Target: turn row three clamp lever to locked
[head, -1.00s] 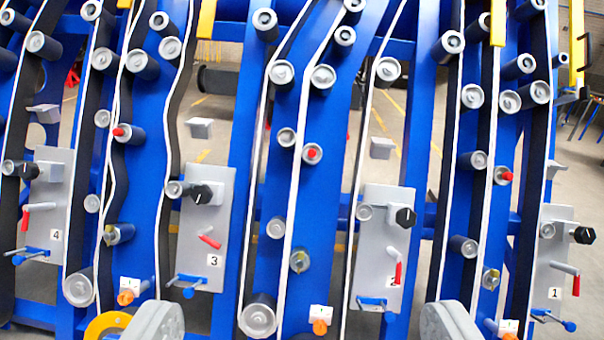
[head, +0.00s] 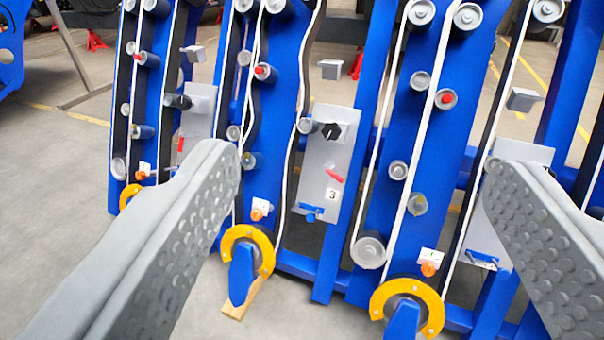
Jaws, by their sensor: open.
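The row three panel (head: 318,190) is a grey plate with a "3" label, near the middle of the head view. On it sit a black knob (head: 331,131), a small red-handled lever (head: 335,176) and a blue clamp lever (head: 308,209) at the lower end. The blue lever lies roughly crosswise on the panel. My gripper (head: 362,165) is open and empty, its two grey padded fingers wide apart. The panel shows between the fingers, beyond them, with nothing touching it.
Blue row frames with rollers and white belts stand side by side. The left finger partly covers the panel on the left (head: 198,115); the right finger partly covers the panel on the right (head: 480,245). Yellow-rimmed wheels (head: 268,245) sit low in front. Grey floor (head: 60,180) is clear at left.

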